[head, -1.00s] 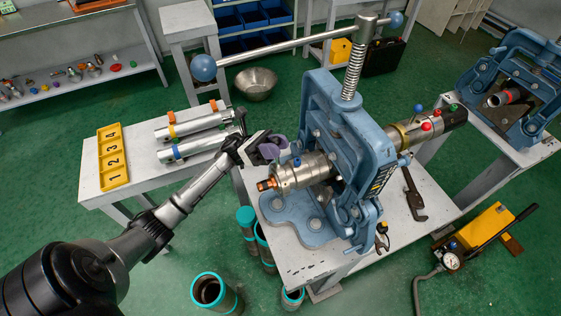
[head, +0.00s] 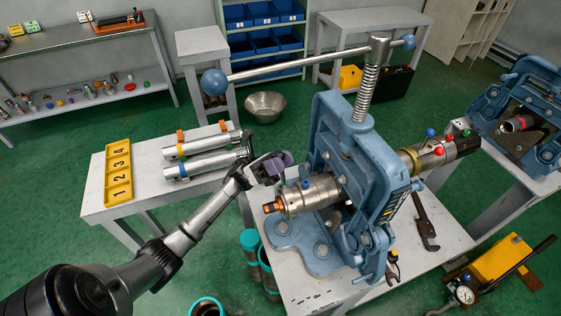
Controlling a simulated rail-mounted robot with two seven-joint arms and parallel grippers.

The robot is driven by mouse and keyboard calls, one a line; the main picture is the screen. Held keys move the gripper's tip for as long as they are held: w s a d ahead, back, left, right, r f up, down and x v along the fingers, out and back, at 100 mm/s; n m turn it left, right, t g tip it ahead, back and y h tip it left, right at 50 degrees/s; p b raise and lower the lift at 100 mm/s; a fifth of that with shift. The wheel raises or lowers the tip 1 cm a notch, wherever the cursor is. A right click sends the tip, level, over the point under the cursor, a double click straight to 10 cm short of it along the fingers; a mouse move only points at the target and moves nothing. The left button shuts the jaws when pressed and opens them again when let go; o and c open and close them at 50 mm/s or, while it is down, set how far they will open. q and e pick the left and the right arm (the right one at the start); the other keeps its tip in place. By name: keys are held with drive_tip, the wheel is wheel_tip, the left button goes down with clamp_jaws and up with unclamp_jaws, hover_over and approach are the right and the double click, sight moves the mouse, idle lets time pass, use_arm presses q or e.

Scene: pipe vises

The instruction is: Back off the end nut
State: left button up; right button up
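A blue pipe vise (head: 355,185) stands on a table and clamps a steel cylinder body (head: 310,194) lying level through it. A smaller copper-coloured end piece (head: 272,206) sticks out of the body's left end; I cannot tell whether this or the wider collar is the end nut. My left gripper (head: 275,166) is above and to the left of the body's left end, seemingly apart from it. Purple shows at its fingertips; I cannot tell whether this is finger pads or a held piece, nor whether the fingers are open. My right gripper is out of view.
The vise's long bar handle (head: 300,64) spans above my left arm. A side table holds two steel cylinders (head: 205,162) and a yellow numbered tray (head: 118,172). Teal-rimmed pipes (head: 268,270) stand below the table's left edge.

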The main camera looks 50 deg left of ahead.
use_arm(q)
drive_tip(key=shift+o, duration=1)
drive_tip(key=shift+w, duration=0.1)
drive_tip(key=b+v, duration=0.2)
drive_tip(key=v, duration=1.1)
drive_tip(key=shift+a+f, duration=0.25)
drive_tip(key=shift+f, duration=0.05)
